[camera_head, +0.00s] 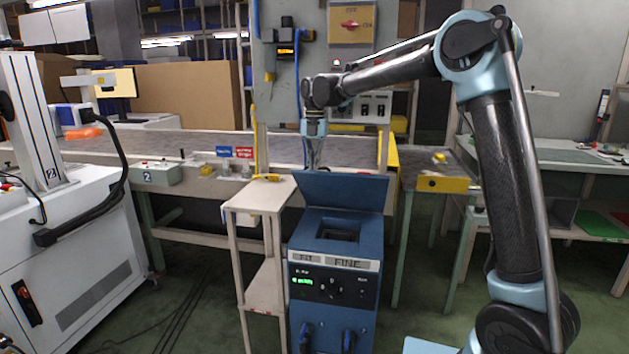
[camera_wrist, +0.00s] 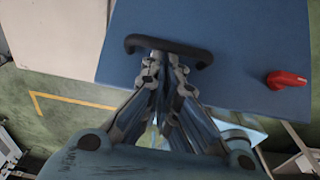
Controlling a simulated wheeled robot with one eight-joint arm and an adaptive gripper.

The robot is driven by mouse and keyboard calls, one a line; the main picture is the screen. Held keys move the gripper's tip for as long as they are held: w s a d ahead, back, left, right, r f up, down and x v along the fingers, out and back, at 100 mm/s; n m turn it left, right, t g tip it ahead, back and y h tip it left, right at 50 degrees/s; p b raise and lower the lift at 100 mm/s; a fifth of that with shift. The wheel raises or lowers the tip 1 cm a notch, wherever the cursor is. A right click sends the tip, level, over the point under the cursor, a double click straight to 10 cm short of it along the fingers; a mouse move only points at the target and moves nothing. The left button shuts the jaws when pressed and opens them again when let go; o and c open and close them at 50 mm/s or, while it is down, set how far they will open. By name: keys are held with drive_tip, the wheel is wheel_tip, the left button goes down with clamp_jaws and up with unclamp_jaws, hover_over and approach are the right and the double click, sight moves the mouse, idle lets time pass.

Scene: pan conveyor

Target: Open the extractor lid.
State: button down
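The extractor (camera_head: 330,285) is a blue box with a "FINE" label and a green display. Its blue lid (camera_head: 345,192) stands raised, nearly upright, at the back of the top, and a dark opening shows in front of it. My gripper (camera_head: 313,165) is at the lid's upper left edge, its tips partly hidden behind it. In the wrist view, my fingertips (camera_wrist: 165,66) are close together at the black handle (camera_wrist: 172,44) on the lid's outer face (camera_wrist: 235,40). The fingers lie side by side along the bar; I cannot see them pinching it.
A red knob (camera_wrist: 287,79) sits on the blue surface to the right of the handle. A pale wooden stand (camera_head: 262,194) is directly left of the extractor. Behind runs a long conveyor table (camera_head: 185,147). A white machine (camera_head: 75,255) stands at left. Open floor lies between it and the stand.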

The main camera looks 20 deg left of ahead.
drive_tip(key=shift+w+a+r, duration=0.1)
drive_tip(key=shift+w+r, duration=0.35)
drive_tip(key=shift+w, duration=0.35)
drive_tip(key=shift+w+a+r, duration=0.1)
drive_tip(key=shift+w+r, duration=0.3)
drive_tip(key=shift+w, duration=0.5)
wheel_tip(320, 180, up, 12)
drive_tip(key=t, duration=0.4)
approach(334, 175)
drive_tip(key=shift+y, duration=0.4)
drive_tip(key=x, duration=0.7)
drive_tip(key=shift+d, duration=0.35)
drive_tip(key=shift+w+a+r, duration=0.15)
drive_tip(key=shift+w+r, duration=0.4)
drive_tip(key=shift+w, duration=0.2)
